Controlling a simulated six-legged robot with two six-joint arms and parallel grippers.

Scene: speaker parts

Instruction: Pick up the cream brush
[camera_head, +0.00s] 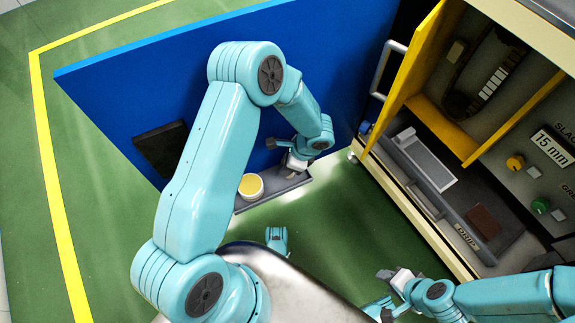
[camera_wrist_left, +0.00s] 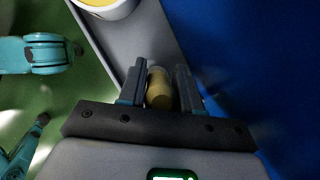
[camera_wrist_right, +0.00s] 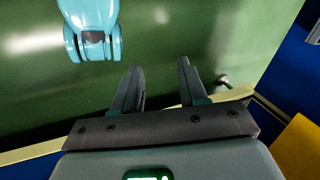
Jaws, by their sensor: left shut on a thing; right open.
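The cream brush (camera_wrist_left: 158,90) shows in the left wrist view as a tan, rounded piece between the two fingers of my left gripper (camera_wrist_left: 157,75). My left gripper is shut on it, over the grey shelf. In the head view my left gripper (camera_head: 294,165) is at the shelf by the blue panel, and the brush is mostly hidden there. I cannot tell whether the brush touches the shelf. My right gripper (camera_wrist_right: 160,68) is open and empty above the green floor; it also shows in the head view (camera_head: 388,277).
A white pot with yellow contents (camera_head: 251,187) stands on the narrow grey shelf (camera_head: 275,194), left of my left gripper. A blue panel (camera_head: 340,60) rises behind the shelf. A cream machine with an open yellow door (camera_head: 415,75) stands at right.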

